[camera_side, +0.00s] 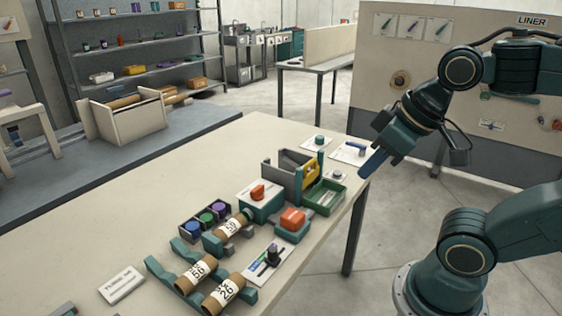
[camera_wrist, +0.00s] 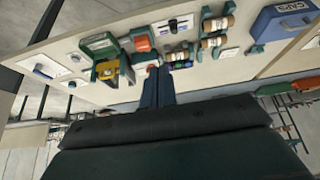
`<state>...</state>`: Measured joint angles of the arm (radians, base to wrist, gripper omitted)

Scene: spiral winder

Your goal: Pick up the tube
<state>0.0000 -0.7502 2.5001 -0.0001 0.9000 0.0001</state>
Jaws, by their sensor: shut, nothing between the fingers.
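Several brown cardboard tubes with white number labels are on the table. One tube (camera_side: 196,276) and a second tube (camera_side: 223,293) lie side by side on a teal rack (camera_side: 162,272) at the front. Another tube (camera_side: 231,228) sits further back beside the colored spools. In the wrist view, tubes also show at the upper right, one tube (camera_wrist: 218,23) above another (camera_wrist: 214,42). My gripper (camera_side: 366,173) is raised near the table's right edge, well away from the tubes. Its blue fingers (camera_wrist: 158,72) are together and empty.
A device with an orange knob (camera_side: 258,191), an orange-topped block (camera_side: 292,218), a green tray (camera_side: 325,197) and a small slider panel (camera_side: 268,259) stand around the tubes. A blue caps box (camera_wrist: 288,24) is at the wrist view's upper right. The table's left part is mostly clear.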

